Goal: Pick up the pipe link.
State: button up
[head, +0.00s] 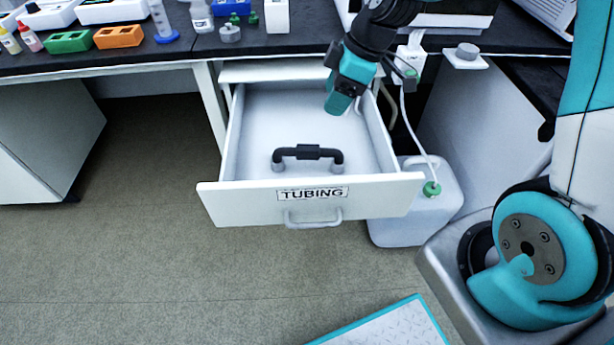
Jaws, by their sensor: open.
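The pipe link (308,153) is a dark, low U-shaped piece with a thicker middle block and grey ends. It lies in the front part of an open white drawer (311,203) labelled TUBING. My gripper (342,100) is open and hangs over the back right part of the drawer. It is apart from the pipe link, behind it and to its right in the picture. Nothing shows in its jaws, though its fingers are small and seen at an angle.
The drawer's walls stand around the pipe link, and its floor is otherwise bare. A dark bench top (290,46) with bottles and racks runs behind. A white jug (405,220) with a green cap and tube stands right of the drawer. The floor at left is clear.

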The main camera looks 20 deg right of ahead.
aim_at(309, 147)
jog(key=b+x, duration=0.1)
jog(key=x, duration=0.3)
jog(key=d+b+x, duration=0.1)
jog(key=x, duration=0.4)
jog(key=d+b+x, duration=0.1)
jog(key=x, duration=0.4)
jog(key=shift+w+f, duration=0.45)
jog(key=b+x, duration=0.2)
jog(key=x, duration=0.3)
jog(key=shift+w+f, duration=0.2)
jog(key=shift+f, duration=0.1)
grip_shut()
jog(key=shift+r, duration=0.15)
